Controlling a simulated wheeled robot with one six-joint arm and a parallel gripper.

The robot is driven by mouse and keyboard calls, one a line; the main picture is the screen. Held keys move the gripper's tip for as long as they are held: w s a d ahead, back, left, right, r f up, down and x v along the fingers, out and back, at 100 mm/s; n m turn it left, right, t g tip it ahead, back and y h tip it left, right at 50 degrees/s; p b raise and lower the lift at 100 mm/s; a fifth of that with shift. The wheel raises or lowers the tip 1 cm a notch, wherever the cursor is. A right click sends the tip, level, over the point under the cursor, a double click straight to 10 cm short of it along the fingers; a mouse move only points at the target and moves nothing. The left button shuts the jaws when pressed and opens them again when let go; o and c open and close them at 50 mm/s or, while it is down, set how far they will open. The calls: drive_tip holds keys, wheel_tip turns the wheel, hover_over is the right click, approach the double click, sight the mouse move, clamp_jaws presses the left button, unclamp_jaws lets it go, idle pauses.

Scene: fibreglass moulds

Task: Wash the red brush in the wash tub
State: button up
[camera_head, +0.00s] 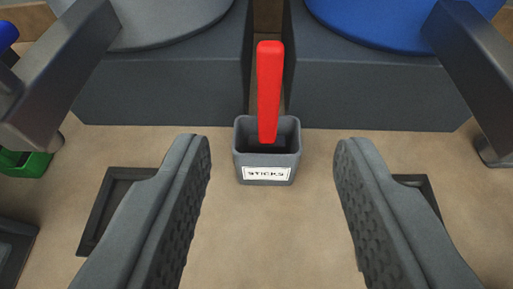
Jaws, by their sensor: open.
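A flat red handle (269,90) stands upright in a small grey holder (239,160) labelled "STICKS", near the middle of the camera_head view. Its lower end is hidden inside the holder, so I cannot tell whether it is the red brush or a stick. My gripper (272,148) is open and empty, with one finger on each side of the picture and the holder showing between the tips. I cannot identify the wash tub in this view.
Dark grey blocks (165,88) stand behind the holder, bearing a round grey vessel (165,25) and a round blue one (385,22). Dark shallow recesses or trays (100,212) lie beside the fingers. A green item (30,165) sits at far left. Bare tan surface lies in front.

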sight(270, 72)
drive_tip(key=x, duration=1.5)
drive_tip(key=shift+r, duration=0.1)
clamp_jaws()
wheel_tip(270, 72, up, 11)
idle(1.3)
